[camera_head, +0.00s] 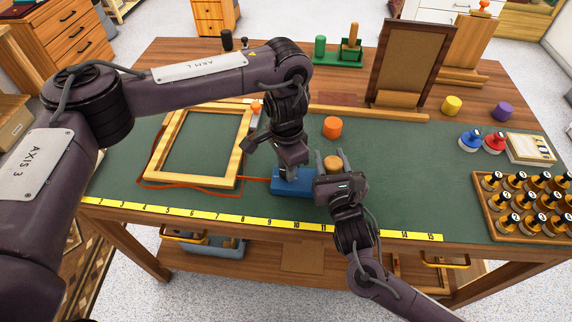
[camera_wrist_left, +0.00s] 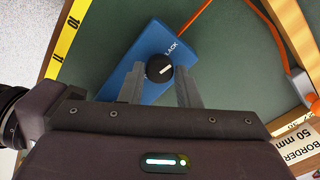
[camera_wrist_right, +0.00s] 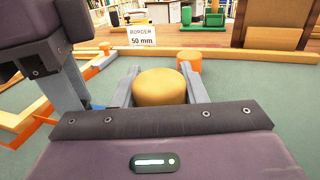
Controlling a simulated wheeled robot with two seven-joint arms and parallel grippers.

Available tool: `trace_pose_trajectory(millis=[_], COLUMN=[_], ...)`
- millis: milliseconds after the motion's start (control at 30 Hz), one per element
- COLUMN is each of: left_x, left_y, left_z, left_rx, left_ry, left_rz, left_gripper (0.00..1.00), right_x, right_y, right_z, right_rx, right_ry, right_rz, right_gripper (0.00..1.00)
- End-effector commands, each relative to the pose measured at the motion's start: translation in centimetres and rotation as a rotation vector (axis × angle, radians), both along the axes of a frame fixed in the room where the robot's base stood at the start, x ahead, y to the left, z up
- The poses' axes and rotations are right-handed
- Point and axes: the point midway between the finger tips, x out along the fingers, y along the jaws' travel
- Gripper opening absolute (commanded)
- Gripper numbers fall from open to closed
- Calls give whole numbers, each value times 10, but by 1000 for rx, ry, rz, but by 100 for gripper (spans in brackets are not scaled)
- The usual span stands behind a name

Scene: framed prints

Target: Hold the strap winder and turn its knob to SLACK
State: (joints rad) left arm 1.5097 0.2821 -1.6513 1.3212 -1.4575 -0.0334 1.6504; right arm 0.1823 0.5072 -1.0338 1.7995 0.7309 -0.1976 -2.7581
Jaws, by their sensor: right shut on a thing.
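The strap winder (camera_head: 292,187) is a blue block lying on the green mat, with an orange strap running from its left end. In the left wrist view, the winder (camera_wrist_left: 134,82) has a black knob (camera_wrist_left: 159,68) with a white mark and lettering beside it, of which "LACK" is readable. I cannot tell exactly where the mark points. My left gripper (camera_wrist_left: 157,82) is open, its fingers pointing down on either side of the knob. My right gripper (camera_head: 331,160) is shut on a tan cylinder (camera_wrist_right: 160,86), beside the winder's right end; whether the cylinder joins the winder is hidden.
A wooden frame (camera_head: 178,113) with the strap (camera_head: 190,184) around it lies left of the winder. An orange cylinder (camera_head: 333,127) stands behind my right gripper. A tray of bottles (camera_head: 478,213) is at right. A yellow ruler strip (camera_head: 215,219) runs along the front edge.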

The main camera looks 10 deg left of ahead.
Motion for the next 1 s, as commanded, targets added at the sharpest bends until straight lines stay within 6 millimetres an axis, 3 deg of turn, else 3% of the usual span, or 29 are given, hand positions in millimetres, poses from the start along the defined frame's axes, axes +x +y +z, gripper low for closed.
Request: trace_pose_trajectory(millis=[133, 467, 633, 1000], left_x=[0, 0, 1, 1], left_y=[0, 0, 1, 1], left_z=[0, 4, 26, 100], left_rx=[1, 2, 3, 3], left_ry=[1, 1, -4, -3], left_rz=[0, -2, -3, -1], left_gripper=[48, 48, 48, 48], right_x=[0, 1, 1, 1], right_y=[0, -1, -1, -1], right_z=[1, 1, 1, 1], right_rx=[2, 2, 1, 2], right_ry=[0, -1, -2, -3], right_rz=[0, -3, -4, -4], right_gripper=[0, 0, 0, 0])
